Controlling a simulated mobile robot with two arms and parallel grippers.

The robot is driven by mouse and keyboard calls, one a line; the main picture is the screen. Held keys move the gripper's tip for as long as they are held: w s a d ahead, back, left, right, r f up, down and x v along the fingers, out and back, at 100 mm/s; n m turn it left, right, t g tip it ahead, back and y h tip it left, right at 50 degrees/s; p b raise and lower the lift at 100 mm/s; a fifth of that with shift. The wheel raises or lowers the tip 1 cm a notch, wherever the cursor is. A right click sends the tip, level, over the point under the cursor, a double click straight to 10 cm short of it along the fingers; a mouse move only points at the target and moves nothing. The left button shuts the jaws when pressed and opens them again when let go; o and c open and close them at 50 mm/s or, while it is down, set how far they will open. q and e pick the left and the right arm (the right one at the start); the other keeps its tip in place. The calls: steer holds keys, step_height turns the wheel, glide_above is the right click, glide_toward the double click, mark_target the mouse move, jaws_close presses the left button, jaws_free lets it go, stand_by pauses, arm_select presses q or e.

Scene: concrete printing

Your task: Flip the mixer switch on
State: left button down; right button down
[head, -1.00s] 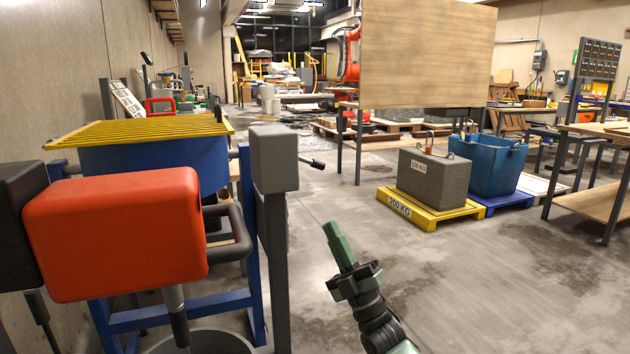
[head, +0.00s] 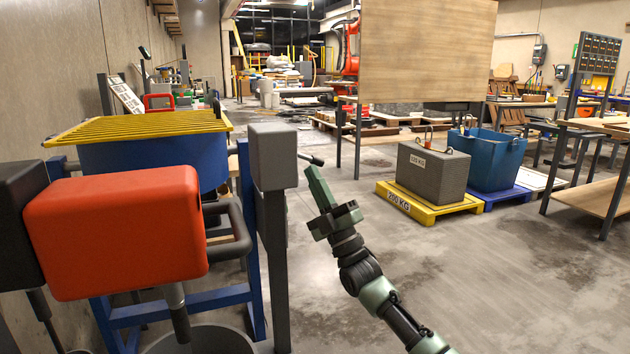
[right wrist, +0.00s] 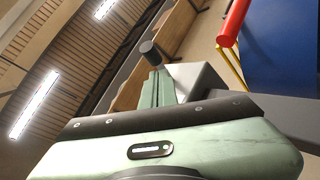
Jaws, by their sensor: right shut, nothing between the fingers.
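The mixer is a blue drum (head: 150,165) under a yellow grate (head: 140,129) at the left of the head view. Right of it, a grey switch box (head: 273,155) stands on a post. Its dark lever (head: 312,159) sticks out to the right. My right gripper (head: 315,180) is shut and empty, its fingertips just below the lever's end. In the right wrist view the fingers (right wrist: 157,88) point at the dark round lever end (right wrist: 149,48), with the grey box (right wrist: 200,82) behind. I cannot tell whether they touch. My left gripper is not in view.
A large orange housing (head: 115,230) fills the near left. A yellow pallet (head: 427,205) with a grey weight block (head: 433,172) and a blue bin (head: 487,160) stand to the right. The concrete floor (head: 480,285) in front of them is clear.

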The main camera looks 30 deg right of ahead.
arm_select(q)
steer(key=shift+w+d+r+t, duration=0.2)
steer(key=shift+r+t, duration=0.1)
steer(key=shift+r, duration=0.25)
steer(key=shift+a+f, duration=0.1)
